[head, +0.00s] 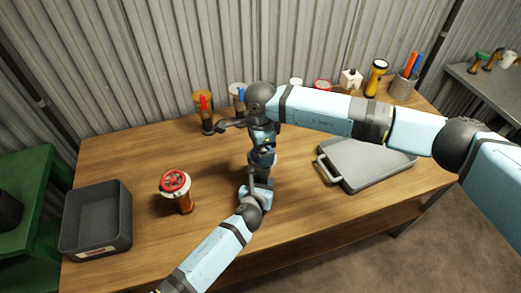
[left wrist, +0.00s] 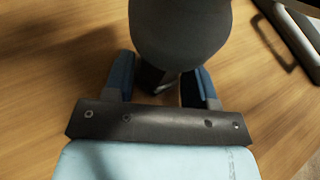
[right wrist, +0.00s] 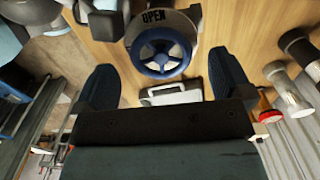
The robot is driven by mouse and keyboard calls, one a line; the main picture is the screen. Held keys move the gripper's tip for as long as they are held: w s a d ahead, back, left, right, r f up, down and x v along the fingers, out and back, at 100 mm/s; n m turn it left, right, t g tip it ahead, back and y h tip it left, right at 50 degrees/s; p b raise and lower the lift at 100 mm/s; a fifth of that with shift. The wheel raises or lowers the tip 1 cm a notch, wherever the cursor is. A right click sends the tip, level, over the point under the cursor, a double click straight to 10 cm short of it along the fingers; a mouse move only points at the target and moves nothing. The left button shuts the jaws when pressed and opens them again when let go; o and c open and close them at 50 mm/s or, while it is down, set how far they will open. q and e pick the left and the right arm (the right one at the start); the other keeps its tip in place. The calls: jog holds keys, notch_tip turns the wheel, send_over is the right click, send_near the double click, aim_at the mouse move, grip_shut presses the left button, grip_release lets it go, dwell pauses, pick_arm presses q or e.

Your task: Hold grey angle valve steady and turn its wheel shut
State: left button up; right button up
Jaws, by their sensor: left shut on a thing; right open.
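The grey angle valve (left wrist: 180,35) stands near the middle of the table, mostly hidden by my arms in the head view. My left gripper (head: 257,190) is shut on its rounded grey body; in the left wrist view the fingers lie on either side of it.
A brown valve with a red wheel (head: 175,182) and a grey bin (head: 95,222) are on the left. A grey case (head: 365,163) lies on the right. Front left wood is clear.

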notch_tip(320, 180, up, 10)
jog(key=shift+f, duration=0.15)
dwell(0.4)
jog(key=f+n, duration=0.8)
jog(key=n, duration=0.1)
jog(key=f+n, duration=0.4)
jog(key=shift+w+d, duration=0.25)
jog(key=shift+w, duration=0.1)
jog(key=c, duration=0.9)
